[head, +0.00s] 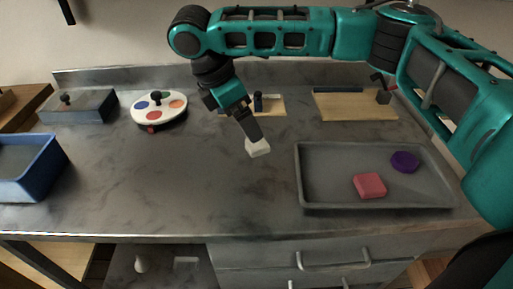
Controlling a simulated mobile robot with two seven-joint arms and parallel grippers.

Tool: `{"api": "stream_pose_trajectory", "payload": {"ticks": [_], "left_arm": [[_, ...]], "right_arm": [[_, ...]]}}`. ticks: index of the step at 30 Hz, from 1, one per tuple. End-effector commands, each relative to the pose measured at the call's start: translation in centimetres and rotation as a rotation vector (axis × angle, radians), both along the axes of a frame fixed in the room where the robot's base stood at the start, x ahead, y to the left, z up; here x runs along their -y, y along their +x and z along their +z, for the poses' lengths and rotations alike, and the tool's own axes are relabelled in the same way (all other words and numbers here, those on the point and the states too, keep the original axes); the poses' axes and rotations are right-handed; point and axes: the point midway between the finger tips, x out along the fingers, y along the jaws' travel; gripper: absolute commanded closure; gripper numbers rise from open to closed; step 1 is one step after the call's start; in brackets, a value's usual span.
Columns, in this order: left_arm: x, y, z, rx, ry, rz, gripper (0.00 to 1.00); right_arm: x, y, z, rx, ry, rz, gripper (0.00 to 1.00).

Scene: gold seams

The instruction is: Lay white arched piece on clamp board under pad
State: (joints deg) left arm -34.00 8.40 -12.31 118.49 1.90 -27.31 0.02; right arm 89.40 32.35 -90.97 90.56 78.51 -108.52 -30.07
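My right gripper (251,134) points down over the middle of the counter. It appears shut on a small white piece (258,148) at its fingertips; the fingers hide part of it, and its arch is not clear. I cannot tell whether the piece touches the counter. A wooden board (350,106) with a dark bar along its back and a dark clamp (383,94) at its right end stands at the back right. The clamp's pad is too small to make out. My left gripper is not in view.
A smaller wooden board (272,105) with a dark post lies behind my gripper. A grey tray (325,200) holds a pink block (369,185) and a purple disc (405,161). A spotted white palette (159,118), grey box (82,110) and blue bin (45,178) stand left. The counter's left middle is clear.

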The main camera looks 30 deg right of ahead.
Motion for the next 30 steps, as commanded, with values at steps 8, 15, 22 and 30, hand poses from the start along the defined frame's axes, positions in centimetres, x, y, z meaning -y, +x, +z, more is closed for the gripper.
{"api": "stream_pose_trajectory", "payload": {"ticks": [8,15,22,30], "left_arm": [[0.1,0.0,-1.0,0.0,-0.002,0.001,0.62],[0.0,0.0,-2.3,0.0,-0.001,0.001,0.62],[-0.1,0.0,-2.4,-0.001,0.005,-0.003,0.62],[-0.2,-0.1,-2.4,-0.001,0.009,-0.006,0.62]], "right_arm": [[0.7,0.0,-2.5,0.0,-0.001,0.002,0.11],[1.7,0.0,-5.8,0.002,0.0,0.001,0.11],[1.9,0.0,-6.4,0.003,0.002,0.003,0.11],[1.9,0.0,-6.4,0.002,0.001,0.003,0.26]]}}
